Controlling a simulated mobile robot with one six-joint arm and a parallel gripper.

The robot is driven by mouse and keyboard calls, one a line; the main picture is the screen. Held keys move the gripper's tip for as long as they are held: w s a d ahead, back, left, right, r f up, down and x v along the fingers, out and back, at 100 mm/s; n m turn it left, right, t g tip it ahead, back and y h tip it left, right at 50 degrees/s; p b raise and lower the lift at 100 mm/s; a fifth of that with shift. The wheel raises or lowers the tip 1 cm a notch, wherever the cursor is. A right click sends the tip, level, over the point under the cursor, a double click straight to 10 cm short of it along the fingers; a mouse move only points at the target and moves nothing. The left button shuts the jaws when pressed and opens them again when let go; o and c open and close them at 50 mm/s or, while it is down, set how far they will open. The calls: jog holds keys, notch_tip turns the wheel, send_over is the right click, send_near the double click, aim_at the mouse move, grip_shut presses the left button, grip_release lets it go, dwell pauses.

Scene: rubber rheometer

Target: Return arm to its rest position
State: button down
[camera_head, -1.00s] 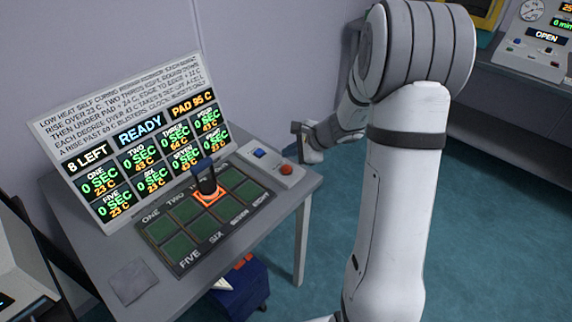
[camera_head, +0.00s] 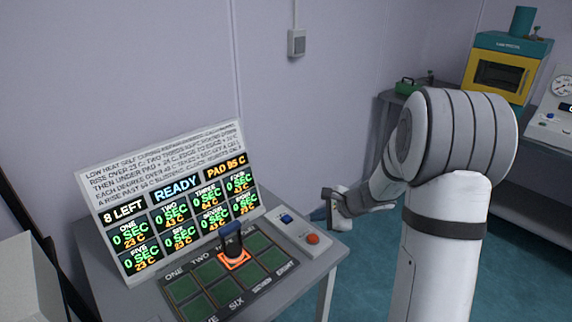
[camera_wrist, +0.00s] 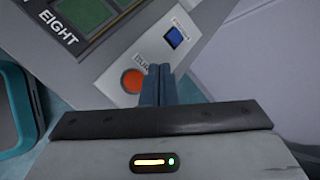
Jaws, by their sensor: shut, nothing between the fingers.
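My gripper (camera_head: 326,212) is in the air just right of the button box on the grey table, apart from the table in the head view. In the wrist view my gripper's blue-grey fingers (camera_wrist: 158,84) are together and empty, in front of the box with a red button (camera_wrist: 134,81) and a blue button (camera_wrist: 174,37). My arm is bent, its large joint at the right of the head view.
A sign board (camera_head: 170,200) reading READY stands on the table. A dark-handled pad (camera_head: 233,245) with an orange base rests on a mat of green squares (camera_head: 187,289). A yellow-and-teal oven (camera_head: 503,75) stands on the back bench. Teal floor shows below.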

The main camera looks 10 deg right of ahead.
jog(key=s+a+r+n+g+h, duration=0.1)
jog(key=s+a+r+n+g, duration=0.1)
jog(key=s+r+n, duration=0.5)
jog(key=s+a+r+n+g+h, duration=0.25)
jog(key=s+n, duration=0.25)
jog(key=s, duration=0.7)
jog(key=s+d+n+h, duration=0.3)
jog(key=s+n, duration=0.2)
jog(key=s, duration=0.3)
jog(key=shift+s+d+r+t, duration=0.3)
jog(key=shift+s+r+t, duration=0.05)
jog(key=shift+t, duration=0.1)
